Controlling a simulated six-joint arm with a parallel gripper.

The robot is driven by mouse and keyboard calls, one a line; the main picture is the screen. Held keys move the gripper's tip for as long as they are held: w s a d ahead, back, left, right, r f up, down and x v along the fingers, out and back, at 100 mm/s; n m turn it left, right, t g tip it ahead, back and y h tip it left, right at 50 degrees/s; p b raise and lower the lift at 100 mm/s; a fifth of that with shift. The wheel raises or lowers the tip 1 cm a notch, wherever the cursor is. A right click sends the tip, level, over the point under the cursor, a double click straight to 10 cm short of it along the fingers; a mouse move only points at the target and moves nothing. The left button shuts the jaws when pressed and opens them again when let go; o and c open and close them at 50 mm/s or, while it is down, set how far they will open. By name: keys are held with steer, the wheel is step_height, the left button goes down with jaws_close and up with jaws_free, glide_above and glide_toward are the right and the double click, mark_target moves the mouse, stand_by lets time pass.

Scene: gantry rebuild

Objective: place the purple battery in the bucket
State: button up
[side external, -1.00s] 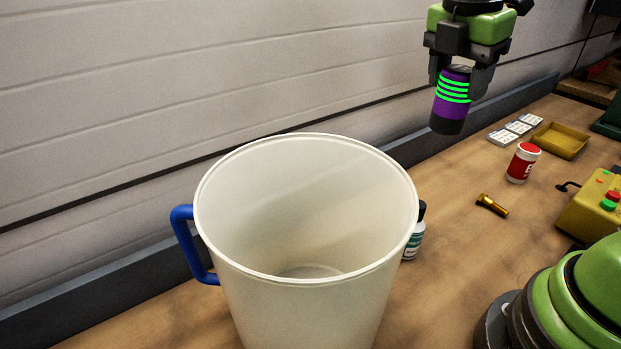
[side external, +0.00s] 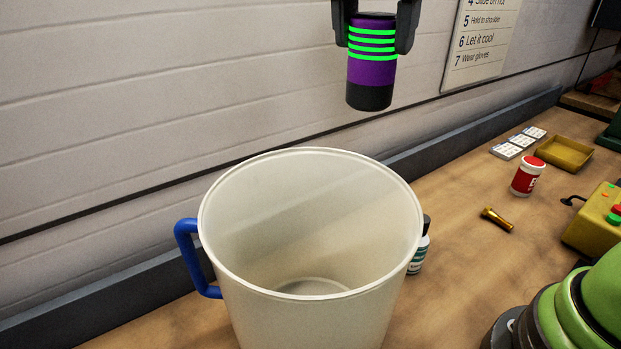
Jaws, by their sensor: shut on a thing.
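The purple battery (side external: 372,73) has bright green stripes and a black lower end. My gripper (side external: 374,38) is shut on its upper part and holds it roughly upright in the air. The white bucket (side external: 225,240) with a blue handle (side external: 187,260) stands on the bench in the foreground. Its inside looks empty where I can see it. In the picture the battery hangs above the bucket's far right rim, clear of it. The depth between them is hard to tell.
A small bottle (side external: 421,250) stands close behind the bucket's right side. Further right are a brass bolt (side external: 497,220), a red and white container (side external: 527,176), a yellow tray (side external: 565,152) and a yellow control box (side external: 595,222). A wall (side external: 150,90) runs along the back.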

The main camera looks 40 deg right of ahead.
steer(key=s+a+n, duration=0.2)
steer(key=s+a, duration=0.1)
steer(key=a, duration=0.4)
steer(key=s+a+n, duration=0.2)
steer(key=s+a, duration=0.1)
steer(key=a, duration=0.4)
steer(key=shift+w+d+f, duration=0.1)
steer(key=shift+f, duration=4.75)
steer(key=shift+w+d+f, duration=0.1)
steer(key=shift+f, duration=4.8)
steer(key=shift+w+d+f, duration=0.1)
steer(key=shift+f, duration=4.75)
steer(key=o, duration=1.2)
steer(key=shift+f, duration=0.1)
steer(key=shift+o, duration=0.2)
